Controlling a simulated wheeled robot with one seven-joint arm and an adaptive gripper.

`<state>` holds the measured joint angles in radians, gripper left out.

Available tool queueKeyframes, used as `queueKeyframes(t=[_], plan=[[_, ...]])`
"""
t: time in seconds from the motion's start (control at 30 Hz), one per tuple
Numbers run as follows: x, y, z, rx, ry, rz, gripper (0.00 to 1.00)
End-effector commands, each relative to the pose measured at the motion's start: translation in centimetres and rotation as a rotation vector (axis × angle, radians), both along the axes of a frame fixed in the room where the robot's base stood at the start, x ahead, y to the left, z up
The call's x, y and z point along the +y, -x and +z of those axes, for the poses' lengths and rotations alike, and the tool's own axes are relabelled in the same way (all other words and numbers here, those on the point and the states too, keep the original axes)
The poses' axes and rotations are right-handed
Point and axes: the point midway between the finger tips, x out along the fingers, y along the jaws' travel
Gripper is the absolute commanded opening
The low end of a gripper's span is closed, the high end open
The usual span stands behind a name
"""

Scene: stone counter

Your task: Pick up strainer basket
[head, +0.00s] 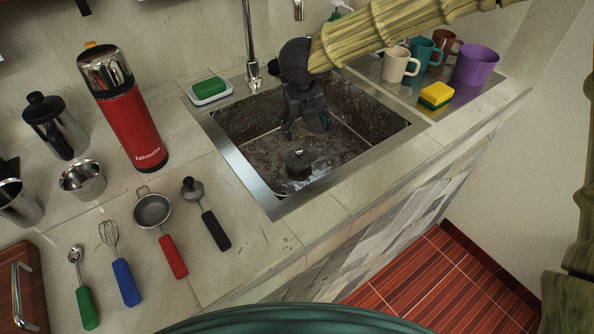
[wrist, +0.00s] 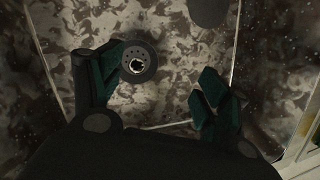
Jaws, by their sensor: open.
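The strainer basket (head: 299,164) is a small dark round piece with a raised middle, low in the metal sink (head: 243,168). In the wrist view the strainer basket (wrist: 138,72) shows as a dark disc with small holes around its rim and a bright spot at its centre. My gripper (head: 305,128) points down into the sink, behind and above the basket in the head view. In the wrist view my gripper (wrist: 165,75) is open and empty, with the basket beside the tip of the left finger. I cannot tell the height gap between them.
A tap (head: 249,50) stands behind the sink, with a green soap bar (head: 209,87) on a dish to its left. A yellow sponge (head: 436,94) and several mugs stand right. The sink walls surround my gripper.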

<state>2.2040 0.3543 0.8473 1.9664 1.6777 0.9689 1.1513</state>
Motion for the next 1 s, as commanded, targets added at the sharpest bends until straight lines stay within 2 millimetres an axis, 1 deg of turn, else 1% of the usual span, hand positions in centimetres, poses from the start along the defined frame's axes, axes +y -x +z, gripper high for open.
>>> queueKeyframes(t=[0.03, 0.1, 0.2, 0.37, 0.47, 0.7, 0.8, 1.0], plan=[[0.2, 0.6, -0.2, 0.032, -0.030, -0.058, 0.76], [0.5, 1.5, 0.2, 0.074, -0.064, -0.128, 0.76], [0.8, 2.5, 0.6, 0.120, -0.097, -0.199, 0.76], [1.1, 3.1, 0.9, 0.153, -0.118, -0.244, 0.76], [1.1, 3.1, 0.2, 0.157, -0.120, -0.250, 0.76], [1.1, 2.7, -3.0, 0.157, -0.118, -0.248, 0.76], [1.1, 2.5, -4.0, 0.156, -0.117, -0.247, 0.76], [1.2, 2.2, -5.0, 0.156, -0.117, -0.247, 0.76]])
